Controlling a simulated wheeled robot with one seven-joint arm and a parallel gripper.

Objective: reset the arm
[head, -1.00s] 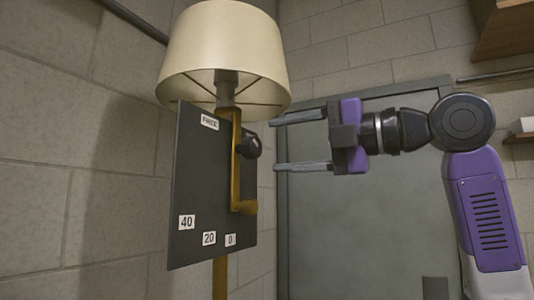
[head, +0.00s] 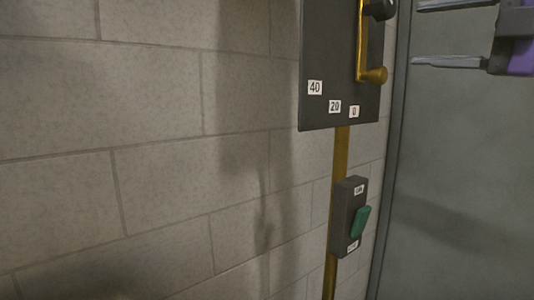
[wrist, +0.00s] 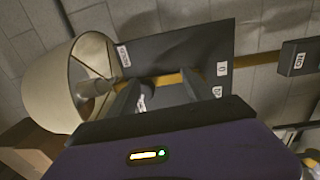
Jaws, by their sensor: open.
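My gripper (head: 460,34) is at the upper right of the head view, cut off by the frame edge. Its two long grey fingers are apart with nothing between them, and they point left toward the dark panel (head: 318,55) without touching it. In the wrist view my gripper (wrist: 158,92) also points at the panel. The panel carries a brass crank (head: 362,50) with a knob at its lower end, and labels reading 40, 20 and 0. A cream lampshade (wrist: 88,85) shows at the left of the wrist view.
A brass pole (head: 340,155) runs down from the panel. A dark switch box (head: 345,215) with a green rocker (head: 361,221) is fixed on it. A block wall (head: 150,120) fills the left, and a grey-green door (head: 460,180) stands at the right.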

